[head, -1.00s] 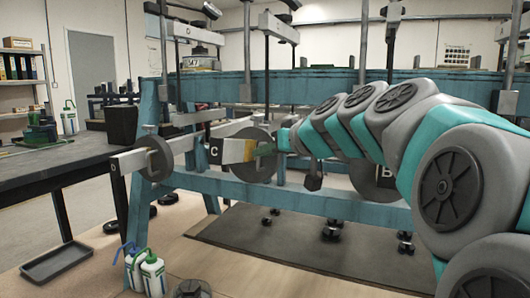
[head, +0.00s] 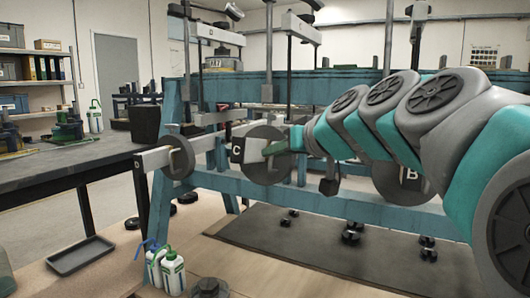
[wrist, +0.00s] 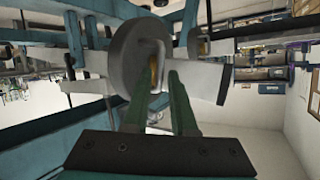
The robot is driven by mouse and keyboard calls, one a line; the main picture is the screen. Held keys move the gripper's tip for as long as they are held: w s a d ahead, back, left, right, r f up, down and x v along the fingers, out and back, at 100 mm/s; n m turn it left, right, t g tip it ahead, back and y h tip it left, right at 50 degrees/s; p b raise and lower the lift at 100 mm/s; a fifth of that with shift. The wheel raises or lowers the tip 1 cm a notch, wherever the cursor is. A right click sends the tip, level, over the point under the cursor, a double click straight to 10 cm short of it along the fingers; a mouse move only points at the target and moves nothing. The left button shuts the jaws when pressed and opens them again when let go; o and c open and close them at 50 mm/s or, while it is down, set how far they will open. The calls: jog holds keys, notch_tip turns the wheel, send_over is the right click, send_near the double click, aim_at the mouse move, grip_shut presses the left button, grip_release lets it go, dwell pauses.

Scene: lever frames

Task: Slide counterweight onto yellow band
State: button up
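The counterweight is a grey slotted disc (head: 264,177) around the pale lever marked C (head: 250,150). It also shows in the wrist view (wrist: 124,58), with the lever (wrist: 207,79) running through its slot. A small strip of the yellow band (wrist: 154,72) shows inside the slot; the rest is hidden. My gripper (head: 275,147) is at the disc, beside the lever. In the wrist view its two green fingers (wrist: 167,78) reach the slot area with a narrow gap between them. Whether they grip anything is unclear.
Lever D carries another disc (head: 178,158) to the left, and a disc marked B (head: 400,178) hangs partly behind my arm. A blue frame beam (head: 340,88) runs behind.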

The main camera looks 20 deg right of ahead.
jog(key=v, duration=0.7)
jog(key=shift+s+b, duration=0.4)
jog(key=s+a+f+g, duration=0.2)
jog(key=a+f+g, duration=0.15)
jog(key=f, duration=0.45)
jog(key=s+a+f+g+y, duration=0.1)
jog(key=a+f+g, duration=0.1)
jog(key=a+f, duration=0.5)
jog(key=s+a+f+g, duration=0.2)
jog(key=a+f+g, duration=0.1)
jog(key=f, duration=0.7)
jog(key=s+f+g+h, duration=0.2)
jog(key=s+f+g, duration=0.4)
jog(key=s+f, duration=1)
jog(key=shift+s+f+n+g+h, duration=0.25)
jog(key=shift+s+n+g+h, duration=0.15)
jog(key=shift+s, duration=0.3)
